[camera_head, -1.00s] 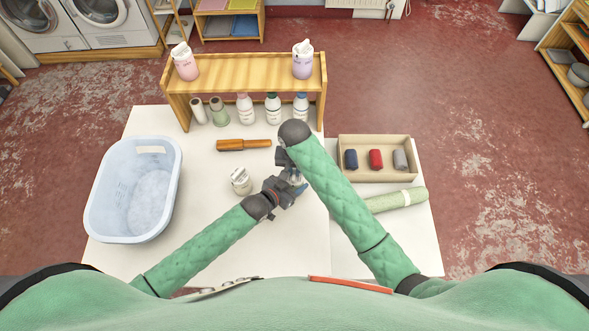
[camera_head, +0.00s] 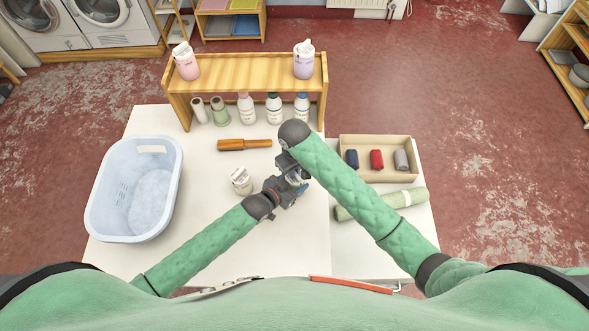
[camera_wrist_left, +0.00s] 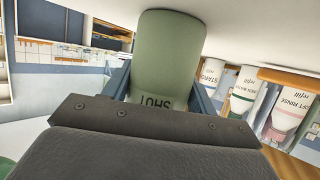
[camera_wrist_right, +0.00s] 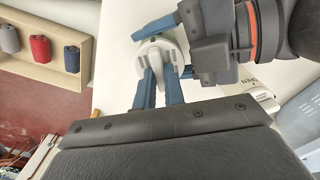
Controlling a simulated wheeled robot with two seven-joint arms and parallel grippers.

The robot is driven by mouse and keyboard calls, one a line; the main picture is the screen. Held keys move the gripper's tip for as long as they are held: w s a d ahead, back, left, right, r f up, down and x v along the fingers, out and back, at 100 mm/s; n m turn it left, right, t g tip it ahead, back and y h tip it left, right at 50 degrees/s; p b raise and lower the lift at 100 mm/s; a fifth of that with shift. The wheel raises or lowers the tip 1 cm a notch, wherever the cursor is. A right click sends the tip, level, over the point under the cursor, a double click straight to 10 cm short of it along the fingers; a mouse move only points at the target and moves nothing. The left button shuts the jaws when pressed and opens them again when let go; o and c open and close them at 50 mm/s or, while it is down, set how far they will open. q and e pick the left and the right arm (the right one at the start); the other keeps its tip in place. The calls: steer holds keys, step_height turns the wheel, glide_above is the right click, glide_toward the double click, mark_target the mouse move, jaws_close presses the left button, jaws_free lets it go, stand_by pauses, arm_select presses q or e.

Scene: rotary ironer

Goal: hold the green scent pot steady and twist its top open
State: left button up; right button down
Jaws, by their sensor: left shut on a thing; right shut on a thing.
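The green scent pot (camera_wrist_left: 168,55) stands between my left gripper's blue fingers in the left wrist view, which shows it upside down with dark lettering near the palm. My left gripper (camera_head: 296,188) is shut on its body from the side. The pot's pale lobed top (camera_wrist_right: 163,55) shows from above in the right wrist view. My right gripper (camera_wrist_right: 158,72) points down over it, its two blue fingers shut on the top's raised grip. In the head view the grippers and arm hide most of the pot. I cannot tell whether the top has turned relative to the body.
A white tub (camera_head: 241,181) stands just left of the grippers, and a wooden tool (camera_head: 245,145) lies behind. Several bottles stand below the wooden shelf (camera_head: 245,67). A blue-white basket (camera_head: 108,215) is at left. An open box (camera_head: 377,141) and a green roll (camera_head: 352,210) are at right.

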stand_by(0.3)
steer(key=c, duration=1.5)
jaws_free()
steer(key=shift+o, duration=0.2)
step_height(320, 180, up, 12)
arm_select(q)
steer(key=o, duration=1.2)
steer(key=shift+c, duration=0.2)
